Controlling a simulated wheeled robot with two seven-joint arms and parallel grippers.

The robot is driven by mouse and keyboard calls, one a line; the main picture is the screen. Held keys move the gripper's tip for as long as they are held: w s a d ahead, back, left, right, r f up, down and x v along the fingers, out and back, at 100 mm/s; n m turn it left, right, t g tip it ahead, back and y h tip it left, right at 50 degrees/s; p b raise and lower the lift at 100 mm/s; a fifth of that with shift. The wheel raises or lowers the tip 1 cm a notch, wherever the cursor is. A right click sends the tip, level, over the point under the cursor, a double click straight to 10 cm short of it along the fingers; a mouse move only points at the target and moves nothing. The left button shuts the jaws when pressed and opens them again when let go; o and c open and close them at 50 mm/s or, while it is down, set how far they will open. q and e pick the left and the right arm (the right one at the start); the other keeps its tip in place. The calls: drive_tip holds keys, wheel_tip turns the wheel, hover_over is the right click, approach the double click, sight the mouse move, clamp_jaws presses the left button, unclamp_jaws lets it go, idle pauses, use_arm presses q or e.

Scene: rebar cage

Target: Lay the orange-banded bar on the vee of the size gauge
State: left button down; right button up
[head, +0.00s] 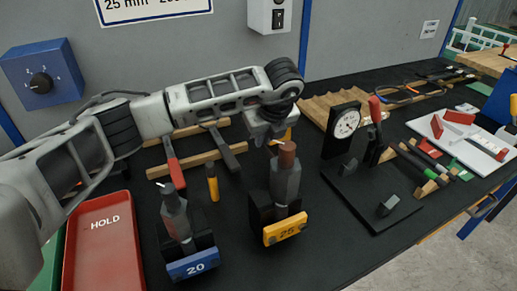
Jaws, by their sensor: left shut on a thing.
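My left gripper (275,134) reaches in from the left and points down behind the brown-topped grey piece in the 25 block. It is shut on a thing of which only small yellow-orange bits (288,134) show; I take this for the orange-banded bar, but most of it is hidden. The size gauge (345,122), with a white dial on a black upright and a flat black base, stands to the right of the gripper, apart from it. A small dark block (391,206) sits on its base; its vee is hard to make out. My right gripper is not in view.
A block marked 25 (285,229) and a block marked 20 (191,264) stand in front, each with a tall piece. A red HOLD tray (104,240) is at left. A wooden rack with banded bars (432,170) and a white tray (478,148) lie right of the gauge.

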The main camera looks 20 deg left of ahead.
sight(265, 146)
use_arm(q)
drive_tip(key=shift+f, duration=1.95)
drive_tip(key=c, duration=1.5)
unclamp_jaws()
